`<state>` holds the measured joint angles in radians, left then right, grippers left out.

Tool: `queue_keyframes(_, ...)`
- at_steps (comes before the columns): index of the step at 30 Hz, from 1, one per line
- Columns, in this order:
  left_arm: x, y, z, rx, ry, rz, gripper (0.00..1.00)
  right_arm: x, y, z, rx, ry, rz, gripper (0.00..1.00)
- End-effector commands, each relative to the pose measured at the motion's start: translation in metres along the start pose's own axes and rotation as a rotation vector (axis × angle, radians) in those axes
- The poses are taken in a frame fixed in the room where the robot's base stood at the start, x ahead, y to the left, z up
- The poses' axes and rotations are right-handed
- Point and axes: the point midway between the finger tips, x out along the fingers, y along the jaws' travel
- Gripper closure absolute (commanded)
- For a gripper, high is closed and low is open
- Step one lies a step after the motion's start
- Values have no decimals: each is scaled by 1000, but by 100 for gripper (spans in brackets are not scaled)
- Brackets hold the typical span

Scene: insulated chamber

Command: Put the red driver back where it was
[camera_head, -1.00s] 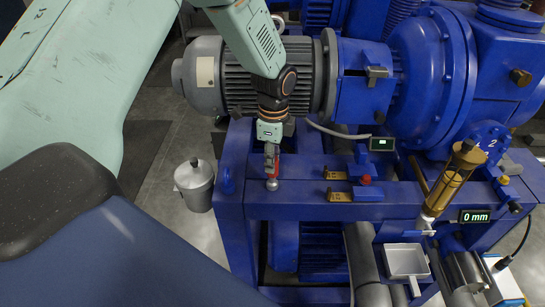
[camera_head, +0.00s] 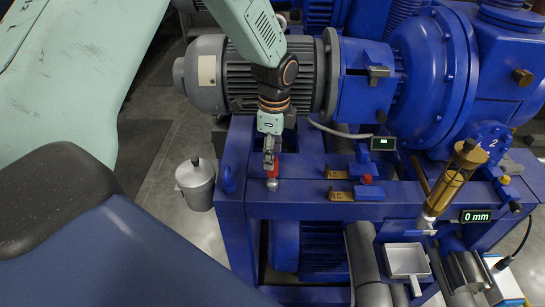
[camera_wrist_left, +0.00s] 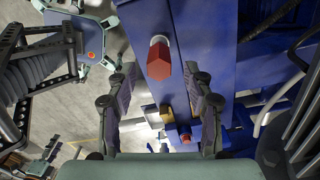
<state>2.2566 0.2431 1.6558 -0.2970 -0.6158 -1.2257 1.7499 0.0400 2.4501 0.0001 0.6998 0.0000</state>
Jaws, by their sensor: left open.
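The red driver (camera_head: 276,169) stands on the blue frame's top beam at the middle of the head view, with a silver rounded part at its near end. It shows in the left wrist view as a red hexagonal handle (camera_wrist_left: 158,64) with a pale part beside it. My left gripper (camera_head: 269,158) is at the driver and partly covers it in the head view. In the left wrist view my left gripper (camera_wrist_left: 161,82) has its fingers spread apart, with the red handle between and just past the tips. Whether a finger touches it I cannot tell. My right gripper is not in view.
The grey motor (camera_head: 265,75) stands close behind my left wrist. Yellow-tagged blocks (camera_head: 340,195), one with a red button (camera_head: 366,179), sit right of the driver. A brass cylinder (camera_head: 450,180), a square metal tray (camera_head: 406,260) and a lidded pot (camera_head: 195,183) are nearby.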

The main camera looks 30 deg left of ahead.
Motion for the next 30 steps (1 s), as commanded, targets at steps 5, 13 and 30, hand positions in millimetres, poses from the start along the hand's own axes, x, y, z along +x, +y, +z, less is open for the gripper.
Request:
queue_keyframes(5,-40,-2,0,0,2,-6,48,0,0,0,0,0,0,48)
queue_keyframes(13,-84,-1,0,0,0,-2,48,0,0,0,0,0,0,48)
queue_keyframes(30,-97,0,0,0,0,0,48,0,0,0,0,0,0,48)
